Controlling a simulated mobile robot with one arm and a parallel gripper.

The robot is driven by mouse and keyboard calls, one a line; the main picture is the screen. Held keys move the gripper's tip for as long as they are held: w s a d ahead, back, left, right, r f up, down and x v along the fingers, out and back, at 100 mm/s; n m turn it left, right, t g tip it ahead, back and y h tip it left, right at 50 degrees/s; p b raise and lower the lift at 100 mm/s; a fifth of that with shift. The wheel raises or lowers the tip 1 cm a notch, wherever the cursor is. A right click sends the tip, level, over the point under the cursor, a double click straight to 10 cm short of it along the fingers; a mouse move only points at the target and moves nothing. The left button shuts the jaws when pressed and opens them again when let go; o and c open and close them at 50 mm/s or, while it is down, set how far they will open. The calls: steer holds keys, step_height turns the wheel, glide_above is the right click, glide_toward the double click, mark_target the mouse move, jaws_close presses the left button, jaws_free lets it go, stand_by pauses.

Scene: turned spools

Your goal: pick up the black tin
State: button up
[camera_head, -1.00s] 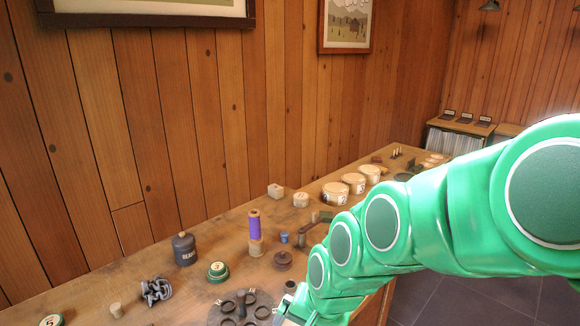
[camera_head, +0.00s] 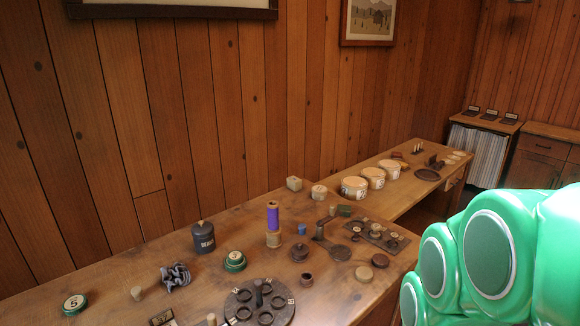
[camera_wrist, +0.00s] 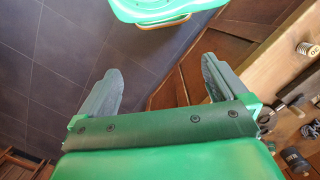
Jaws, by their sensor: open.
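The black tin (camera_head: 203,237) is a dark lidded canister with pale lettering. It stands upright on the wooden table (camera_head: 120,272), left of the purple spool, in the head view. A dark canister with pale lettering, apparently the same tin, shows at the lower right edge of the wrist view (camera_wrist: 294,158). My gripper (camera_wrist: 160,66) is open and empty in the wrist view. Its two grey fingers are spread over the floor beside the table, well apart from the tin. The head view shows only my green arm at right, not the fingers.
Near the tin are a crumpled grey object (camera_head: 176,277), a green round tin (camera_head: 235,261) and a purple spool (camera_head: 273,217) on a wooden base. A dark round holder (camera_head: 284,318) stands in front. Pale round tins (camera_head: 354,187) stand farther back.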

steer(key=m+t+y, duration=0.2)
steer(key=m+y, duration=1)
steer(key=m, duration=0.2)
glide_above(204, 236)
steer(key=s+d, duration=0.9)
steer(key=d, duration=0.2)
step_height(204, 236, down, 6)
steer(key=w+a+f+m, duration=0.2)
steer(key=w+f, duration=0.1)
steer(key=w+a+f+m+t, duration=0.1)
steer(key=w+f+m, duration=0.1)
steer(key=w+f, duration=0.1)
steer(key=w+a+f+m+y, duration=0.1)
steer(key=w+a+f, duration=0.1)
steer(key=w, duration=0.2)
steer(key=shift+w+a+f+m+t, duration=0.3)
steer(key=shift+f+m+t, duration=0.1)
steer(key=shift+w+x, duration=0.15)
steer(key=shift+x, duration=1.8)
steer(key=shift+w+x, duration=0.15)
steer(key=shift+x, duration=1.85)
steer(key=c, duration=1)
